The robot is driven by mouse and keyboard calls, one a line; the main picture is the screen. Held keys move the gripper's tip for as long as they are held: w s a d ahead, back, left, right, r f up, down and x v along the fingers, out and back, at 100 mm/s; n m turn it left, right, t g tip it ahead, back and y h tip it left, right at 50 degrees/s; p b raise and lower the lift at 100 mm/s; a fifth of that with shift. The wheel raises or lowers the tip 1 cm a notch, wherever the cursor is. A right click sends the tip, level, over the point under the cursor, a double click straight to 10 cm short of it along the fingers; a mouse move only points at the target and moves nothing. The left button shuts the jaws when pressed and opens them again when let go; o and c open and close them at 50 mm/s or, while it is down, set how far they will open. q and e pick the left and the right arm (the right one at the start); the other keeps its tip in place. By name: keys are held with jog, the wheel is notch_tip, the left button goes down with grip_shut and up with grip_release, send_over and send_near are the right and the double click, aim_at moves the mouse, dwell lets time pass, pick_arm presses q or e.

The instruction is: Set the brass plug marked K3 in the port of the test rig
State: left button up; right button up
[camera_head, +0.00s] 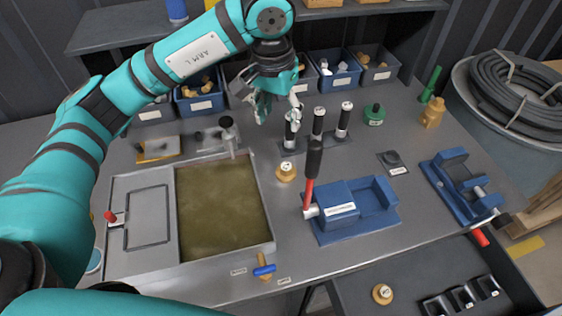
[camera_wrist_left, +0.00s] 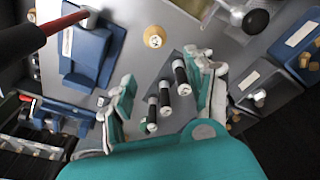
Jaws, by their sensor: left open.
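A brass plug (camera_head: 286,172) with a pale label on top stands on the bench right of the tank; it also shows in the wrist view (camera_wrist_left: 154,37). A second brass plug (camera_head: 382,294) sits on the lower surface at the front. I cannot read either mark. My left gripper (camera_head: 277,108) is open and empty, above the back of the bench, beyond the first plug. In the wrist view its fingers (camera_wrist_left: 165,70) spread on either side of three black cylinders (camera_wrist_left: 165,99). I cannot make out which part is the rig's port. My right gripper is not in view.
A blue lever-operated unit (camera_head: 345,208) with an upright red-and-black handle stands right of the plug. A tank of murky liquid (camera_head: 272,228) lies left. Blue bins (camera_head: 200,103) line the back. A blue vise (camera_head: 465,190) is at right. Bare bench separates the plug and cylinders.

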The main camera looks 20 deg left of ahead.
pick_arm(q)
jog(key=p, duration=0.2)
send_near(286, 166)
jog(key=f, duration=0.1)
jog(key=f+p, duration=0.1)
jog(key=f, duration=0.1)
jog(key=shift+w+a, duration=0.1)
jog(key=shift+w, duration=0.25)
jog(key=shift+w+f, duration=0.1)
jog(key=shift+f, duration=0.45)
jog(key=shift+f+p, duration=0.25)
jog(key=shift+p, duration=0.25)
jog(key=f, duration=0.1)
jog(key=f+p, duration=0.2)
jog(key=shift+d+f, duration=0.25)
jog(key=shift+f, duration=0.6)
jog(key=shift+w, duration=0.1)
grip_shut()
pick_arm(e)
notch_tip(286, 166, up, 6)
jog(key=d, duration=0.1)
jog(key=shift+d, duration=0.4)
